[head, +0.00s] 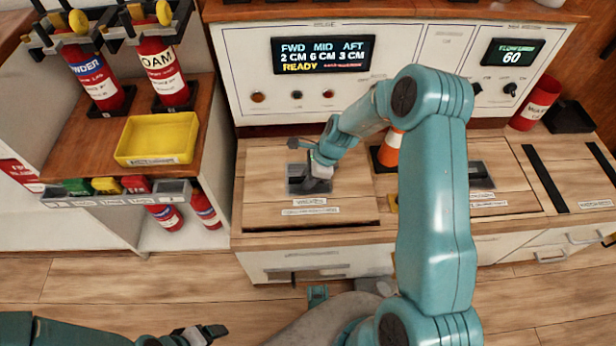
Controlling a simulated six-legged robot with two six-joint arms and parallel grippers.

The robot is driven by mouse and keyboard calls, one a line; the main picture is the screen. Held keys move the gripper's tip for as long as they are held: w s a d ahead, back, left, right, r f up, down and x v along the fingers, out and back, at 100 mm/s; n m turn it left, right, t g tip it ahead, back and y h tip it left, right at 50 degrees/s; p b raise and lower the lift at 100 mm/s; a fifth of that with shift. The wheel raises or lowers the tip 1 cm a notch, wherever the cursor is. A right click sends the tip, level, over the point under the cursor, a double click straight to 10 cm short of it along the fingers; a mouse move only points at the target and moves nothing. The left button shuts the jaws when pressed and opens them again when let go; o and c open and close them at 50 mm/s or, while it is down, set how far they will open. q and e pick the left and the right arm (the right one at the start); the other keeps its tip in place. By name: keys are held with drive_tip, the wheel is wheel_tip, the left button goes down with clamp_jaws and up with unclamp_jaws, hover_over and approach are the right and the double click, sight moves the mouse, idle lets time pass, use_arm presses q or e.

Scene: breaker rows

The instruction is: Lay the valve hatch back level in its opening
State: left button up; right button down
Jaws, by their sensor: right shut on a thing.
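The hatch (262,180) is a wooden panel in the counter top, left of centre in the head view, with a grey recessed pull and small white labels. A dark gap shows along its front edge, so it does not look flush there; its exact tilt is hard to tell. My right gripper (318,174) reaches down to the recessed pull and is shut on its handle, which the fingers mostly hide. My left gripper (205,335) is low at the bottom edge, away from the hatch, and its jaw opening is unclear.
An orange-and-white cone (391,148) stands right of the hatch, partly behind my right arm. A second panel with a recessed pull (481,176) lies further right. A yellow tray (158,138) and fire extinguishers (163,68) are at left. A display panel (323,55) stands behind.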

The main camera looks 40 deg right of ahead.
drive_tip(key=shift+f+b, duration=0.8)
drive_tip(key=shift+f, duration=0.5)
drive_tip(key=c, duration=1)
unclamp_jaws()
drive_tip(key=shift+o, duration=0.2)
drive_tip(key=shift+s, duration=0.1)
drive_tip(key=p+v, duration=0.5)
drive_tip(key=v, duration=1.1)
drive_tip(key=shift+r, duration=0.2)
